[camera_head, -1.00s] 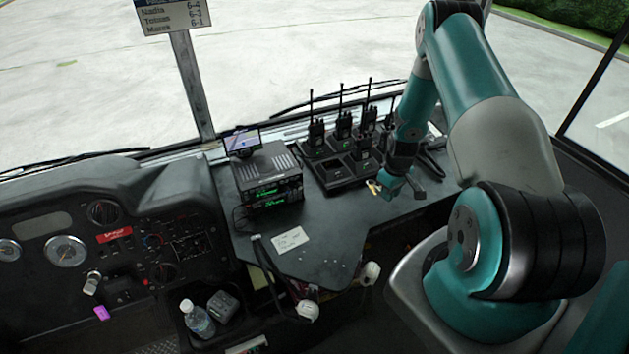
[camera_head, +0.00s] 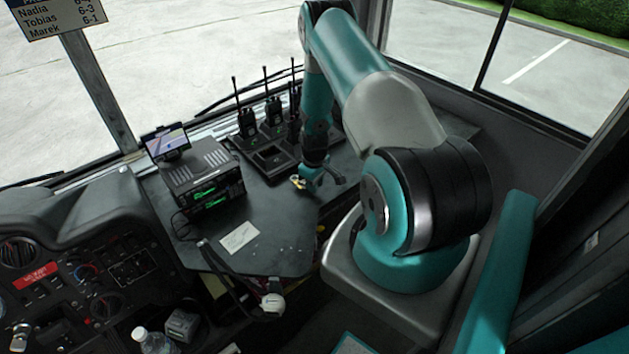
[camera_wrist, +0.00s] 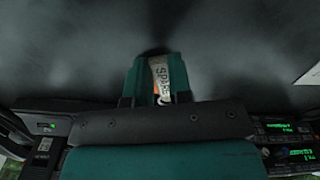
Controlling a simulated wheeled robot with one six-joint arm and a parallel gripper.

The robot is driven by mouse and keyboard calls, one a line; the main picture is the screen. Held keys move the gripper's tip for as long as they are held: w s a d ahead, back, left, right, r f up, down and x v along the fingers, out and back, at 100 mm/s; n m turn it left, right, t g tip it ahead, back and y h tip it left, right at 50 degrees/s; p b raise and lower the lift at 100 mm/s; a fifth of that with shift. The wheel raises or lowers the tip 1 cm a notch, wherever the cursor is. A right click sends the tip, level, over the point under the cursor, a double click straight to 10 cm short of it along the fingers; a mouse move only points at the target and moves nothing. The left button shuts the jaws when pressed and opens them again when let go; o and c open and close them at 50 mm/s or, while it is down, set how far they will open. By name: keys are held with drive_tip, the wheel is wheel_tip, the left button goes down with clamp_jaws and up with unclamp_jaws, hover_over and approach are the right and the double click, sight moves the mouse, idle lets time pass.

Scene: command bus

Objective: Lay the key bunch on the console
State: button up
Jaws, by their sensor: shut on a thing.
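My gripper (camera_head: 306,180) hangs pointing down over the right part of the dark console (camera_head: 270,222), close to its front edge. It is shut on the key bunch (camera_head: 297,182), of which a small gold-coloured part shows beside the fingers. In the wrist view, a pale tag of the key bunch (camera_wrist: 160,76), with dark lettering like "SPARE", sits between the teal fingers (camera_wrist: 158,84). The keys themselves are mostly hidden there. The dark console surface (camera_wrist: 230,45) fills the upper wrist view. I cannot tell whether the keys touch it.
Several handheld radios stand in a charger (camera_head: 272,158) behind my gripper. A radio unit (camera_head: 207,190) with green displays and a small screen (camera_head: 166,142) stand to the left. A white card (camera_head: 239,238) lies on the console. The surface between card and gripper is clear.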

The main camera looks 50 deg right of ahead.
drive_tip(key=shift+f, duration=0.5)
drive_tip(key=o, duration=0.8)
drive_tip(key=shift+o, duration=0.2)
drive_tip(key=shift+r+p, duration=0.8)
drive_tip(key=shift+r, duration=0.75)
wheel_tip(320, 180, up, 7)
drive_tip(key=p, duration=0.4)
idle(0.4)
